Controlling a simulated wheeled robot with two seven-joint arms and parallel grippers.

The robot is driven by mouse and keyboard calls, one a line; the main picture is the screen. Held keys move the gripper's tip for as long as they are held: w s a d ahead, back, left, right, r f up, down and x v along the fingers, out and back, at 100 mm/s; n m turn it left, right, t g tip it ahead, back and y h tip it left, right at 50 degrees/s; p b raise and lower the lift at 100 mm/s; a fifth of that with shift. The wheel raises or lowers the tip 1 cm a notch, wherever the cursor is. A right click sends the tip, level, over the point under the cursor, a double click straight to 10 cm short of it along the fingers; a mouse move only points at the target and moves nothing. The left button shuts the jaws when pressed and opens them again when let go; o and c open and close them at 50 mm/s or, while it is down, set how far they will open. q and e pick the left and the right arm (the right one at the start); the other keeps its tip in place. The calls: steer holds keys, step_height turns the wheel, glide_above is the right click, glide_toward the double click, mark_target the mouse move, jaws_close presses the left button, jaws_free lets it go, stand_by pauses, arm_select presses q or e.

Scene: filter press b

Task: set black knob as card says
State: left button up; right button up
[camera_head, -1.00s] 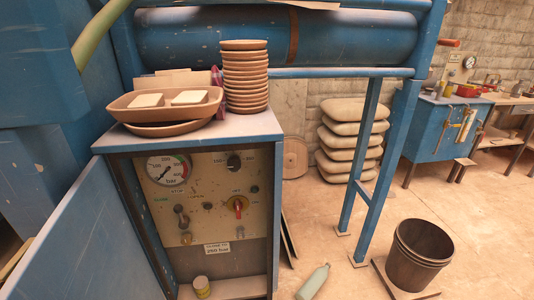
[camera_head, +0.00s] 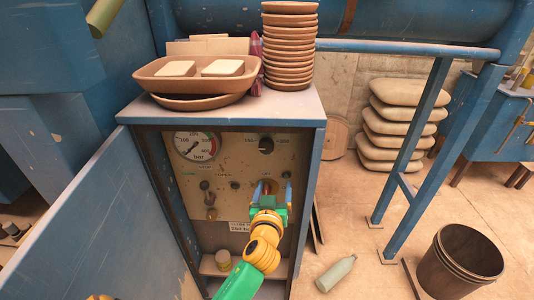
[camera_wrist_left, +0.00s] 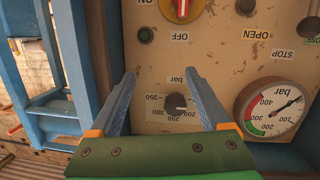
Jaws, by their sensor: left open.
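The black knob (camera_head: 266,145) is on the beige control panel (camera_head: 222,150) inside the blue cabinet. In the left wrist view the black knob (camera_wrist_left: 176,102) shows upside down, ringed by bar numbers; its exact pointing is unclear. My left gripper (camera_head: 272,184) is open and empty, in front of the panel below the knob in the head view. In the wrist view its fingers (camera_wrist_left: 160,73) spread on either side of the knob, apart from it. The card (camera_head: 240,227) is below the panel, partly hidden by my arm and too small to read surely. My right gripper is out of view.
A red-handled switch (camera_wrist_left: 183,8) and a round gauge (camera_head: 195,146) share the panel. Dishes with two pale blocks (camera_head: 198,68) and stacked bowls (camera_head: 288,45) stand on the cabinet. The open blue door (camera_head: 95,225) is at left. A bottle (camera_head: 336,273) lies on the floor.

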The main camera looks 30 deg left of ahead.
mark_target(266, 148)
arm_select(q)
step_height(266, 148, up, 8)
steer(key=s+a+f+n+t+y, duration=0.1)
steer(key=a+n+y, duration=0.1)
steer(key=n, duration=0.1)
steer(key=shift+y, duration=0.3)
steer(key=x, duration=0.4)
steer(key=p+x, duration=0.1)
steer(key=x, duration=0.2)
steer(key=shift+a+r, duration=0.1)
steer(key=shift+r, duration=0.15)
steer(key=shift+s, duration=0.1)
jaws_close()
